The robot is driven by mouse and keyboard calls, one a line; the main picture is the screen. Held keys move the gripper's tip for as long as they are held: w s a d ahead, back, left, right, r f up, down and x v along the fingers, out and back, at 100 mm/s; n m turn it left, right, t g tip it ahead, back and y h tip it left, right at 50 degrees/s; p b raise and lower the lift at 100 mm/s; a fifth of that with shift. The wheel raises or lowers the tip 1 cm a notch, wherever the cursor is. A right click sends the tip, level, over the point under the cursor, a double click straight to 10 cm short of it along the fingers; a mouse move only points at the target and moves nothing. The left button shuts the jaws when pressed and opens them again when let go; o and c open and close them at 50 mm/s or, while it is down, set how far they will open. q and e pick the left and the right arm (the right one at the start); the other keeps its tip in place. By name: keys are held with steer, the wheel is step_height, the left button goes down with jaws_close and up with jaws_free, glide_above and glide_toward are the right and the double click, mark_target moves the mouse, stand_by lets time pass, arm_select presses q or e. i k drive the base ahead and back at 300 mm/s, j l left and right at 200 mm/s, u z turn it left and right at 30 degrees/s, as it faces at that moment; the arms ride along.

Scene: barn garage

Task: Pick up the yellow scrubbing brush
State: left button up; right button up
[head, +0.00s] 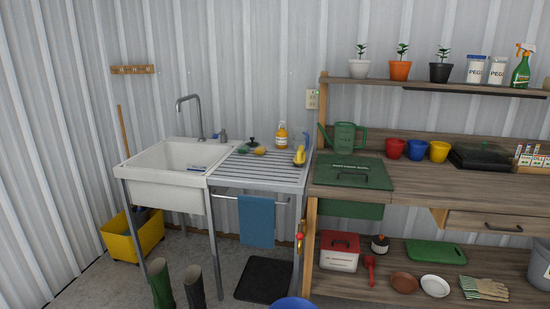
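A small yellow object (299,155), which looks like the scrubbing brush, is on the right end of the slatted draining board (258,176) beside the white sink. It seems to rest on or against something brownish at its base; it is too small to tell more. A lower yellow item (260,151) lies farther left on the board, near a dark green object (252,143). Neither of my grippers shows in the head view.
An orange bottle (281,136) stands behind the brush. The potting bench (440,188) adjoins on the right, with a green watering can (346,137) and a green lid (350,172). Boots (193,287), a black mat (264,280) and a blue round object (293,303) occupy the floor in front.

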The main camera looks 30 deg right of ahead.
mark_target(298, 160)
steer(key=i+l+u, duration=0.1)
steer(key=l+u, duration=1.05)
